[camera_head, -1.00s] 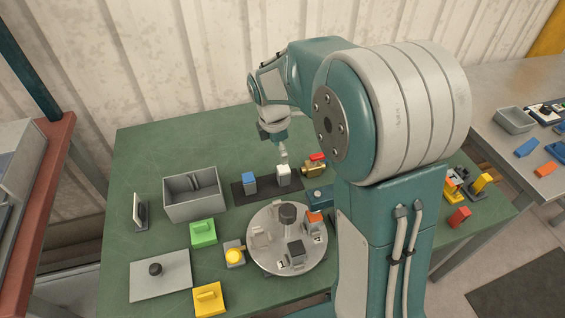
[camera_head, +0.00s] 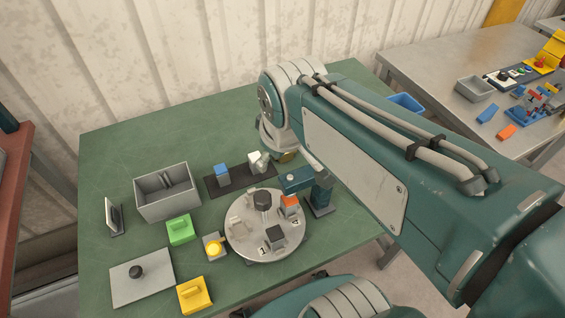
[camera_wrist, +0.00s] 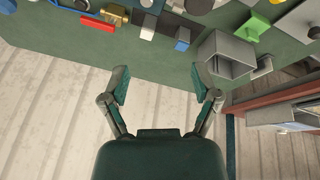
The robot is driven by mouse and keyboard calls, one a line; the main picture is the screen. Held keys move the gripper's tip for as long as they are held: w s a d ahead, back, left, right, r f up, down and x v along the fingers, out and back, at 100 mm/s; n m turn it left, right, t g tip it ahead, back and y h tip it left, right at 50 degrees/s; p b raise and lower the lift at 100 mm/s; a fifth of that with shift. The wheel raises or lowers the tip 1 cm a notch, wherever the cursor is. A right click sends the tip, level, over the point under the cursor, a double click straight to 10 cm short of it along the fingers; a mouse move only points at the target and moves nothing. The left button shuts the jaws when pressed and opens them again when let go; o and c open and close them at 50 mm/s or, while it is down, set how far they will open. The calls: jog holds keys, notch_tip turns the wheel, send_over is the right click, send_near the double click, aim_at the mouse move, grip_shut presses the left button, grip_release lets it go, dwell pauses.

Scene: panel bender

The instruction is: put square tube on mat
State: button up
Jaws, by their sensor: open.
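The dark mat (camera_head: 240,178) is a strip on the green table; it also shows in the wrist view (camera_wrist: 167,22). A blue block (camera_head: 222,174) and a white block (camera_head: 257,161) stand on it; the wrist view shows the blue block (camera_wrist: 183,38) and white block (camera_wrist: 148,26) too. I cannot tell for certain which thing is the square tube. A grey open box (camera_head: 168,201) with a divider or part inside stands left of the mat. My gripper (camera_wrist: 165,84) is open and empty, its fingers apart. In the head view my wrist hides it.
A round turntable (camera_head: 245,248) with several parts stands in front of the mat. A green block (camera_head: 180,229), yellow block (camera_head: 194,295) and grey plate (camera_head: 142,278) lie at front left. The corrugated wall (camera_head: 130,60) is close behind. A second table (camera_head: 435,70) stands at right.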

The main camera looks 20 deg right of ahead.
jog(key=s+m+t, duration=0.1)
jog(key=s+m, duration=0.3)
jog(key=s, duration=0.1)
jog(key=shift+s+a+f, duration=0.1)
jog(key=shift+f, duration=0.05)
jog(key=shift+o, duration=0.2)
dwell(1.1)
